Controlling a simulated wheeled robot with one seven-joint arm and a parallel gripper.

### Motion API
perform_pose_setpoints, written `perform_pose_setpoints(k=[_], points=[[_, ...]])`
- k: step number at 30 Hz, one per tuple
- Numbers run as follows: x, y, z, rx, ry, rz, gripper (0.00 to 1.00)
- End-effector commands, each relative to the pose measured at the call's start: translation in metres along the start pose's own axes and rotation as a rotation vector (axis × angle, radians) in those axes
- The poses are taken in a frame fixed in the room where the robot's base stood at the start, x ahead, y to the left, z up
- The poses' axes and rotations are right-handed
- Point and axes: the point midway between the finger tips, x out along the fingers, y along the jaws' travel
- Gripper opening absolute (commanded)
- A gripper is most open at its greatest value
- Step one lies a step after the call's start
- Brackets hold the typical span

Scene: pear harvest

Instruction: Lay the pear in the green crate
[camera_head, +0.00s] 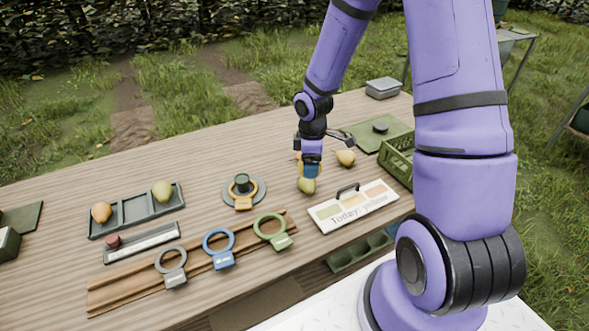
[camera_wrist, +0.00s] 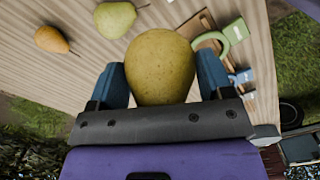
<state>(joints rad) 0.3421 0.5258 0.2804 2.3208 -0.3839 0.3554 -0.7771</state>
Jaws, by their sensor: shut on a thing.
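My gripper (camera_head: 311,168) is shut on a yellow-brown pear (camera_wrist: 160,66). In the wrist view the pear sits between the two blue fingers (camera_wrist: 161,82); in the head view it is mostly hidden by the gripper. A green pear (camera_head: 307,186) lies on the table just below my gripper, and it also shows in the wrist view (camera_wrist: 115,19). An orange-yellow pear (camera_head: 346,157) lies to the right, also in the wrist view (camera_wrist: 52,40). The green crate (camera_head: 396,160) stands further right, partly hidden behind my arm; its inside is mostly hidden.
A "Today" sign board (camera_head: 353,206) lies between my gripper and the table's front edge. A grey tray (camera_head: 136,209) with two fruits is at left. Coloured rings lie on a wooden rack (camera_head: 195,262). A green mat (camera_head: 372,134) with a dark knob lies behind the crate.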

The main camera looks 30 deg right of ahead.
Motion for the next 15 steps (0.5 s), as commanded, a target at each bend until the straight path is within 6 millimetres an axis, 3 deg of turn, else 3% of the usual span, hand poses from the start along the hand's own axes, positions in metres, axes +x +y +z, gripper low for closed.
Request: perform_pose_setpoints(k=[15], points=[[-0.015, 0.04, 0.079, 0.006, 0.001, 0.002, 0.43]])
